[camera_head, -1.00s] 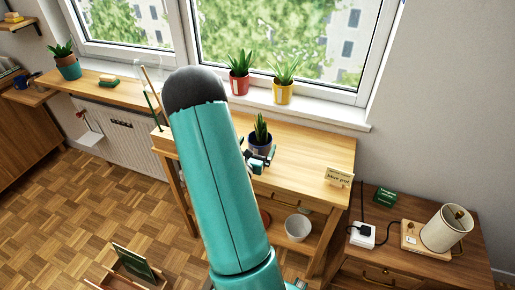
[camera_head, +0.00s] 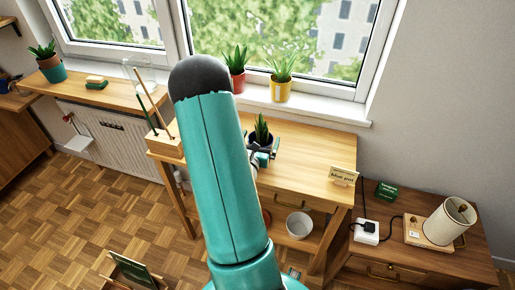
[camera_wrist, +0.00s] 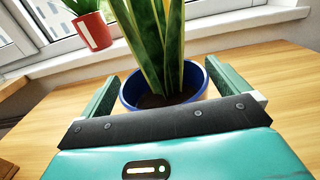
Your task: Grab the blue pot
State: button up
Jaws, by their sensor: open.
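The blue pot (camera_wrist: 131,100) holds a tall green plant and stands upright on the wooden table. In the wrist view it sits between the two fingers of my gripper (camera_wrist: 172,95), which are spread on either side of it. The gripper is open; I cannot tell whether either finger touches the pot. The pot's lower part is hidden behind the gripper body. In the head view my gripper (camera_head: 264,155) is at the pot, and the dark blue pot (camera_head: 262,141) is partly covered by it. A small card (camera_head: 343,175) reading "blue pot" stands at the table's right.
A red pot (camera_head: 238,82) and a yellow pot (camera_head: 281,90) stand on the windowsill behind. A wooden block with sticks (camera_head: 166,143) is at the table's left end.

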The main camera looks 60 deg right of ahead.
jog(key=shift+s+r, duration=0.2)
jog(key=shift+s, duration=0.1)
jog(key=shift+w+f, duration=0.15)
jog(key=shift+w, duration=0.1)
jog(key=shift+s, duration=0.15)
jog(key=c, duration=1.7)
